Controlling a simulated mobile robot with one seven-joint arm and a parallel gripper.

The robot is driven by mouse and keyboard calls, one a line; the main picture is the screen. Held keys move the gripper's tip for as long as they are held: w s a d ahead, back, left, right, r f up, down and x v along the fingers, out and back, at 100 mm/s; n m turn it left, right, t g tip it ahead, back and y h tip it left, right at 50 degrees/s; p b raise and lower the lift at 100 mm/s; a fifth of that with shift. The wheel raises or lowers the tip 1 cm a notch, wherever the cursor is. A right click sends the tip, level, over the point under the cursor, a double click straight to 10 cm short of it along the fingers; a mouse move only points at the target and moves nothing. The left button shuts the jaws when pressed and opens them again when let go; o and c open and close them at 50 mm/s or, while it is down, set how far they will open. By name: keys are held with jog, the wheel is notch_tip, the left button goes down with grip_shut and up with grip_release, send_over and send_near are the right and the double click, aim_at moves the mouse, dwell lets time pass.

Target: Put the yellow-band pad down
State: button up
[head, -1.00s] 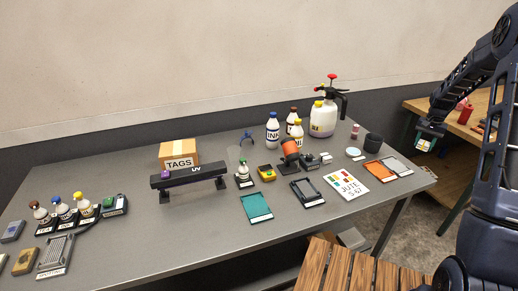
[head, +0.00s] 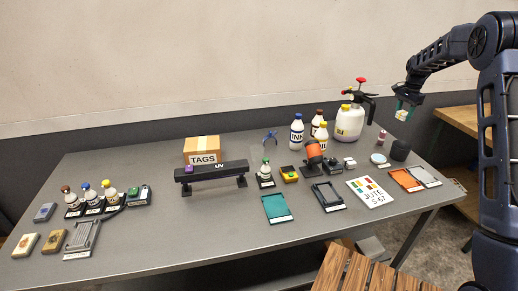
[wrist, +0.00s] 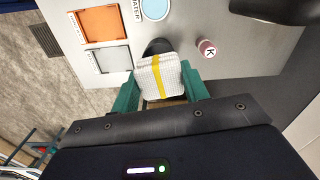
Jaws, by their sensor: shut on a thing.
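The yellow-band pad (wrist: 158,76) is a white, textured pad with a yellow stripe across it. My gripper (wrist: 160,92) is shut on it, with a green finger on each side. In the head view my gripper (head: 404,112) is small and holds the pad in the air above the table's right end, near the dark cup. In the wrist view the pad partly covers that cup. No gap to a surface under the pad can be measured here.
The grey table (head: 150,240) has an orange tray (head: 407,180) and a grey-white tray (head: 424,176) at its right end. A dark cup (head: 400,149), a small pink-capped bottle (head: 382,137) and a pale blue disc (head: 379,158) stand nearby. A sprayer (head: 349,122) is behind.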

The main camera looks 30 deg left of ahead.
jog(key=s+a+r+m, duration=0.1)
jog(key=s+a, duration=0.2)
jog(key=a, duration=1.2)
jog(key=s+a+m, duration=0.2)
jog(key=s+a, duration=0.2)
jog(key=a, duration=1)
jog(key=s+a+r+m, duration=0.1)
jog(key=s+a, duration=0.2)
jog(key=a, duration=1.2)
jog(key=s+a+f, duration=0.5)
jog(key=a+f, duration=0.1)
jog(key=s+a+f+n, duration=0.1)
jog(key=s+a+f, duration=0.5)
jog(key=a, duration=0.1)
jog(key=s+a+f+n, duration=0.1)
jog(key=s+a+f, duration=0.5)
jog(key=a, duration=0.1)
jog(key=shift+s+f, duration=0.25)
jog(key=shift+f, duration=2.65)
jog(key=shift+f, duration=0.1)
jog(key=o, duration=1)
jog(key=shift+c, duration=0.2)
